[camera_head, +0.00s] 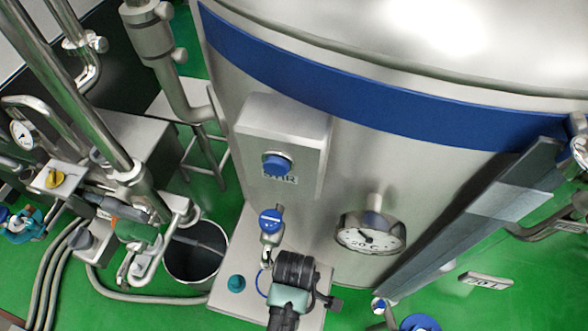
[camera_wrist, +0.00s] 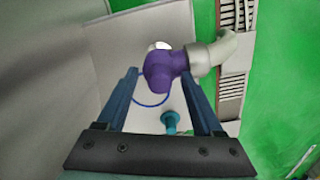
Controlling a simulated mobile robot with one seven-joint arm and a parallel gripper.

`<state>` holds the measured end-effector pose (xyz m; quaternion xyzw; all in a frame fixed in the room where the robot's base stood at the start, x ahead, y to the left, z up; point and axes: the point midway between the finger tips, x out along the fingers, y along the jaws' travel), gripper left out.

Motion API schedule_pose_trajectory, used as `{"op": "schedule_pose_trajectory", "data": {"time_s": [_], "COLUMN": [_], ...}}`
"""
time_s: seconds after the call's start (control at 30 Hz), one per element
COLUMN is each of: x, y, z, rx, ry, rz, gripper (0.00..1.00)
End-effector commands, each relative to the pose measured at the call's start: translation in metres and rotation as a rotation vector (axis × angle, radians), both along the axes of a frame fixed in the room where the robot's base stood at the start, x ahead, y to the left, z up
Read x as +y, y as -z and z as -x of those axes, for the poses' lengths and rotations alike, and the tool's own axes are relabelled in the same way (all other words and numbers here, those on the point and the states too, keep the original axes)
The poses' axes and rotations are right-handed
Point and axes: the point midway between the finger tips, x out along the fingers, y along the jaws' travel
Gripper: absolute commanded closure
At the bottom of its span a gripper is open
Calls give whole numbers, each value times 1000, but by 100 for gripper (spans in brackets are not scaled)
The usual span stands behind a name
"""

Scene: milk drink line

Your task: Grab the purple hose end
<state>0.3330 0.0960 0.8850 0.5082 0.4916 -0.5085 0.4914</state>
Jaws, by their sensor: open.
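A purple rounded hose end (camera_wrist: 162,72) is in the upper middle of the wrist view, joined to a silver elbow and a pale curved piece on its right. A thin blue loop hangs below it. My gripper (camera_wrist: 159,74) is open; its two blue-grey fingertips appear on either side of the purple part, with gaps showing. I cannot tell how deep it sits between them. In the head view my dark gripper (camera_head: 295,268) is at bottom centre, in front of the tank base, with a blue loop beside it. It seems to hide the purple part there.
A large steel tank (camera_head: 350,180) with a blue band fills the middle and right. A blue-handled fitting (camera_head: 270,222), a round gauge (camera_head: 370,233) and a teal knob (camera_head: 236,283) are close by. A bucket (camera_head: 197,256), pipes and hoses crowd the left. Green floor shows around.

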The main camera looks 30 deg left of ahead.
Motion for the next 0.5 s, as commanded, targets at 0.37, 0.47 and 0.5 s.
{"op": "schedule_pose_trajectory", "data": {"time_s": [0.37, 0.47, 0.5], "x": [0, 0, 0], "y": [1, 1, 1], "z": [0, 0, 0], "rx": [-1, -1, -1], "ry": [0, 0, 0], "rz": [0, 0, 0], "gripper": [55, 73, 80]}}
